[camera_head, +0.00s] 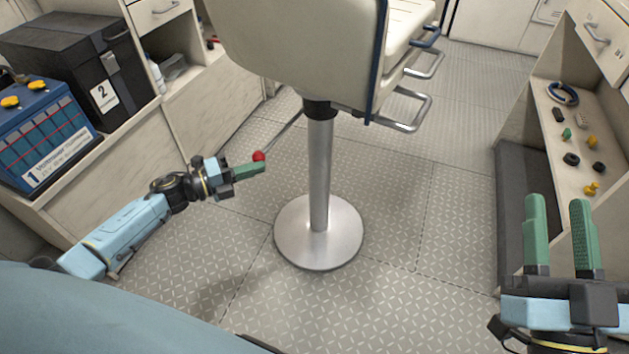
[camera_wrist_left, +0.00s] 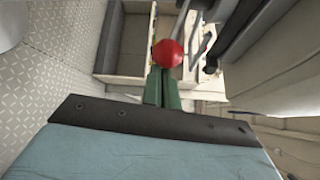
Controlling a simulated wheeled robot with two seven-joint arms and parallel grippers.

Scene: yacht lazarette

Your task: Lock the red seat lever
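The red seat lever is a thin rod (camera_head: 289,133) with a round red knob (camera_head: 259,156), reaching out to the left from under the cream seat (camera_head: 300,50). My left gripper (camera_head: 259,167) is at the knob, its green fingertips just below it in the head view. In the left wrist view the knob (camera_wrist_left: 168,53) stands at the far end of the fingers (camera_wrist_left: 162,85), which are close together with nothing seen between them. Whether they touch the knob I cannot tell. My right gripper (camera_head: 559,205) is open and empty at the lower right, far from the lever.
The seat stands on a metal post (camera_head: 320,175) with a round base (camera_head: 318,235). Dark box 2 (camera_head: 75,60) and blue battery 1 (camera_head: 40,130) are on the left bench. A right shelf (camera_head: 575,150) holds several small parts. Tread-plate floor (camera_head: 430,240) is clear between.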

